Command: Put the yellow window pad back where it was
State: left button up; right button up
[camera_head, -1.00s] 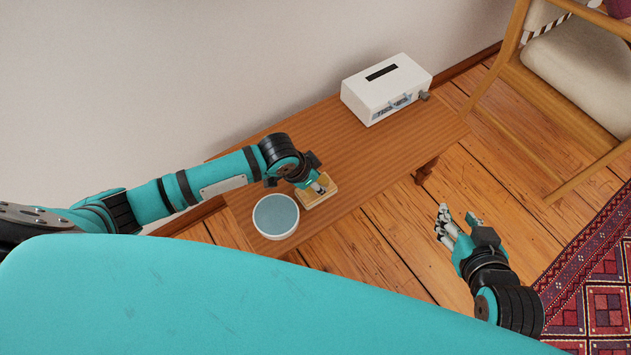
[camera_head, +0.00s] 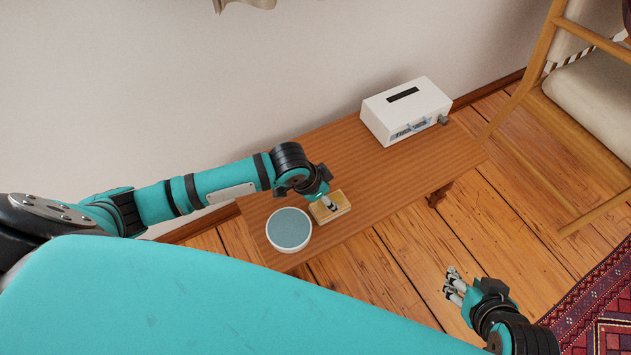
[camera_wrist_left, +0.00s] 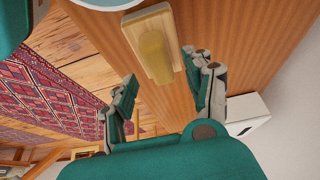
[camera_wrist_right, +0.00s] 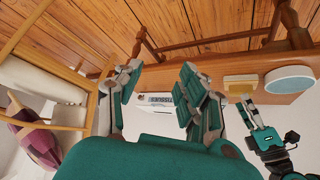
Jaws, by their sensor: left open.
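The yellow window pad (camera_wrist_left: 155,57) lies on a pale wooden block (camera_wrist_left: 139,22) on the low wooden table. The block (camera_head: 344,203) also shows in the head view, where my gripper partly covers the pad. My left gripper (camera_head: 328,203) is over the block. In the left wrist view my left gripper (camera_wrist_left: 162,92) has its fingers spread apart, with the pad ahead of the gap and nothing between them. My right gripper (camera_head: 458,287) is in front of the table, away from the block. In the right wrist view it (camera_wrist_right: 158,90) is open and empty.
A white round dish with a blue-grey inside (camera_head: 289,230) stands close beside the block. A white box-like device (camera_head: 415,105) stands at the table's far right end. The table middle (camera_head: 365,155) is clear. A wooden chair (camera_head: 555,110) stands at right, near a red patterned rug (camera_head: 595,305).

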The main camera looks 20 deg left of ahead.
pick_arm(q)
jog(key=v, duration=0.2)
jog(key=shift+r+p, duration=0.3)
jog(key=shift+p, duration=0.1)
jog(key=s+d+r+n+p, duration=0.2)
jog(key=s+d+r, duration=0.1)
jog(key=s+r, duration=0.5)
jog(key=s+a+n+y, duration=0.2)
jog(key=s+a+n, duration=0.1)
jog(key=s+a, duration=0.6)
jog(key=shift+s+f+n+y, duration=0.3)
jog(key=shift+s+f, duration=0.05)
jog(key=shift+s, duration=0.05)
pick_arm(e)
jog(key=s+d+g, duration=0.2)
jog(key=s+g, duration=0.1)
jog(key=s, duration=0.3)
jog(key=shift+g+h, duration=0.3)
jog(key=shift+h, duration=0.1)
jog(key=shift+s+r, duration=0.1)
